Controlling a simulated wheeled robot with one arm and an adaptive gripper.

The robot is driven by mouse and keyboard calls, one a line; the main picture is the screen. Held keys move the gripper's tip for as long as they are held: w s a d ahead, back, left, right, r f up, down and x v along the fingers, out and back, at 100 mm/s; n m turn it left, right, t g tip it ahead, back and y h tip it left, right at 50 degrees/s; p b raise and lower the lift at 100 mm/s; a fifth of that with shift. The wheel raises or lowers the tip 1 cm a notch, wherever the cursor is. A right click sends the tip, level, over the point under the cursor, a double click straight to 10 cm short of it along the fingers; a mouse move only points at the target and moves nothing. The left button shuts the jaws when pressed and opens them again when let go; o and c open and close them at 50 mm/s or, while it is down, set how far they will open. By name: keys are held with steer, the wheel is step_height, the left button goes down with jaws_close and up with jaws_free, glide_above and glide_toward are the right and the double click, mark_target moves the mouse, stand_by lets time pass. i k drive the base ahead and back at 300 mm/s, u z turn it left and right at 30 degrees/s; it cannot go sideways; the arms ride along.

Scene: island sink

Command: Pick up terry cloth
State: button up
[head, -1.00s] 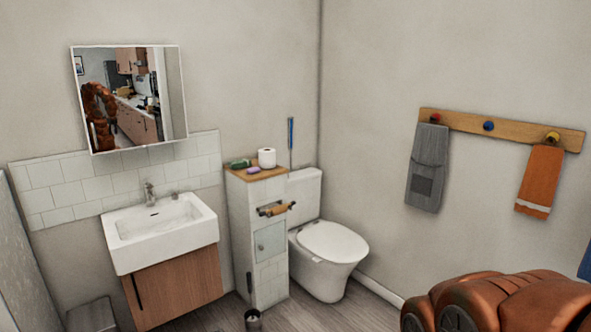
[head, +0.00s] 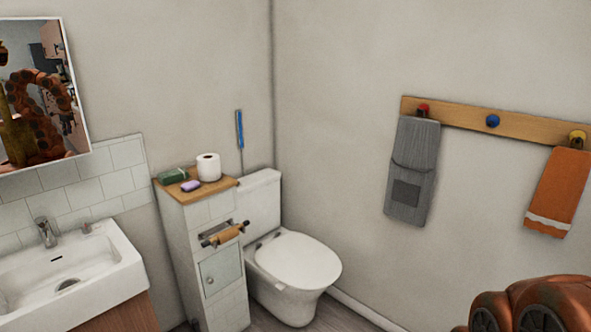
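Two cloths hang from a wooden peg rail (head: 455,116) on the right wall. A grey cloth (head: 411,172) with a darker square patch hangs from the red peg at the left end. An orange cloth (head: 560,190) with a white stripe near its hem hangs from the yellow peg at the right. I cannot tell for sure which one is the terry cloth. Part of my brown arm shows at the lower right, below the orange cloth and apart from it. My gripper is not in view.
A toilet (head: 295,268) stands in the corner. Left of it, a narrow tiled cabinet (head: 213,262) carries a toilet roll (head: 208,167), a green item (head: 173,176) and a purple item (head: 190,185). A white sink (head: 110,278) is at the lower left, below a mirror (head: 68,90).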

mark_target(175, 176)
steer(key=i, duration=1.9)
steer(key=u, duration=0.75)
steer(key=i, duration=0.9)
steer(key=u, duration=1.65)
steer(key=i, duration=0.65)
steer(key=u, duration=0.55)
